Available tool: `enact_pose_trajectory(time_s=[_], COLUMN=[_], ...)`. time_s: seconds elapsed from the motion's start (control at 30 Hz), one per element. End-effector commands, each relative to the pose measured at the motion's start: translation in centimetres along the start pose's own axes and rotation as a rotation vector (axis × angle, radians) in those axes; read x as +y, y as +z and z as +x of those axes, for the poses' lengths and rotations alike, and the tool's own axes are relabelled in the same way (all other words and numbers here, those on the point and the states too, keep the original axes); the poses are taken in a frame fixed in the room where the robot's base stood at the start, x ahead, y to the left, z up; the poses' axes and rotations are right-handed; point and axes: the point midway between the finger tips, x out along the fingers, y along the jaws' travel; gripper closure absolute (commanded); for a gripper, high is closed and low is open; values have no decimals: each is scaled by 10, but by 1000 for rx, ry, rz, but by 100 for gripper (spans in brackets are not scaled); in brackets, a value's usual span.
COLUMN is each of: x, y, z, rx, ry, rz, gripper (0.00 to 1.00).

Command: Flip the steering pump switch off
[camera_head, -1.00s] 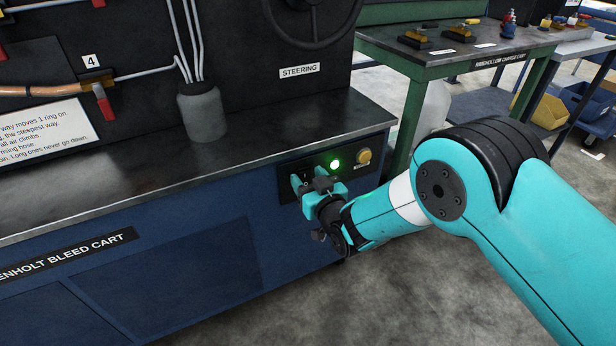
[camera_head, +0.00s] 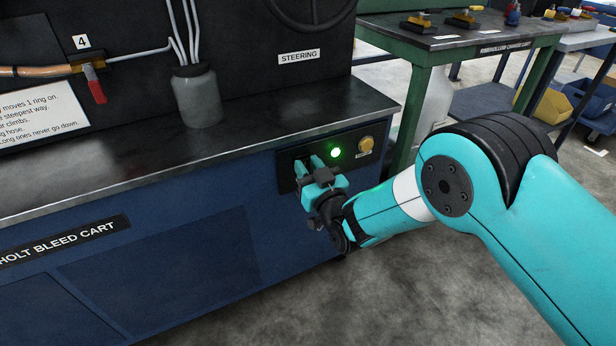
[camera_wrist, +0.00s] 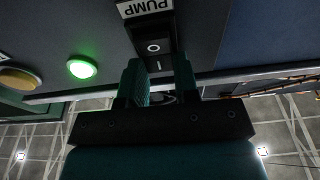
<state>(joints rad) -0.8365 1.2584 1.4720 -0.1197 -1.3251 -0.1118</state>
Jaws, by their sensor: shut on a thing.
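The steering pump switch (camera_wrist: 155,47) is a black rocker marked O and I, under a label reading PUMP in the wrist view. My gripper (camera_wrist: 160,72) has its two teal fingers on either side of the switch housing, near the end marked I, and is shut on it. In the head view my gripper (camera_head: 309,168) is against the control panel (camera_head: 286,158) on the cart's front and hides most of the switch. A green lamp (camera_head: 335,152) beside the switch is lit; it also glows in the wrist view (camera_wrist: 82,68).
A yellow round button (camera_head: 366,143) sits right of the lamp. The cart's dark worktop (camera_head: 250,125) overhangs the panel, with a grey reservoir (camera_head: 196,97) on it. A green bench (camera_head: 430,45) stands behind to the right. The floor in front is clear.

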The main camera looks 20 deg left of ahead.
Motion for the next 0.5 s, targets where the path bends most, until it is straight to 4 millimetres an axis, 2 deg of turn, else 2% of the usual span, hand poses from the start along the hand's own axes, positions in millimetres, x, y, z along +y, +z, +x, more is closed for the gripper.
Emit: enact_pose_trajectory(time_s=[0.03,0.5], x=[0,0], y=[10,12], z=[-1,-2], rx=[25,156], ry=[0,1], rz=[2,1], gripper=[95,95])
